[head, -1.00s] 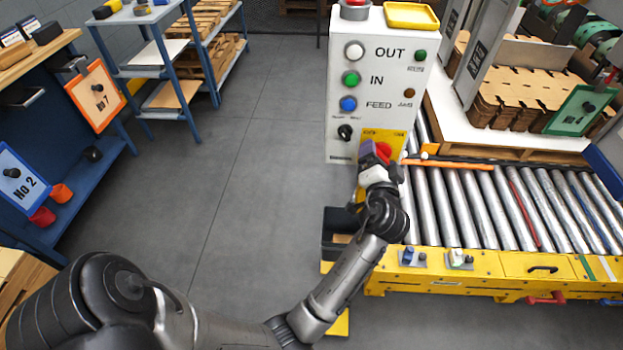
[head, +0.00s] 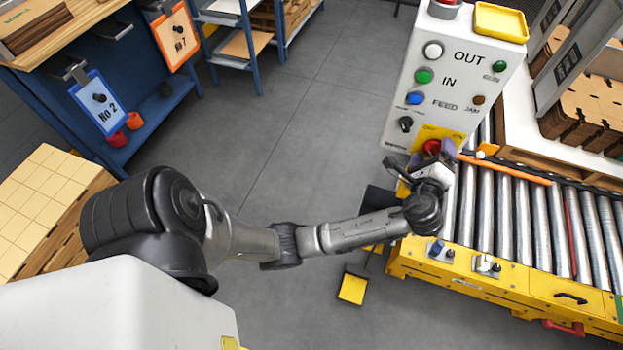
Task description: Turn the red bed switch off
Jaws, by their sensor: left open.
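A red knob (head: 432,147) is mounted on a yellow plate (head: 452,135) low on the front of the white control box. I take it for the red switch; its label is too small to read. My left gripper (head: 430,158) is open, with its fingers right in front of the red knob and partly over the lower yellow plate. Whether a finger touches the knob cannot be told. The knob's lower part and its turned position are hidden or too small to make out. My right gripper is not in view.
Above the plate, the control box (head: 461,68) carries white, green and blue buttons and a black selector (head: 405,124). The roller conveyor (head: 510,215) lies right of the gripper, with blue and white switches (head: 437,249) on its yellow rail. The grey floor (head: 290,140) at left is clear.

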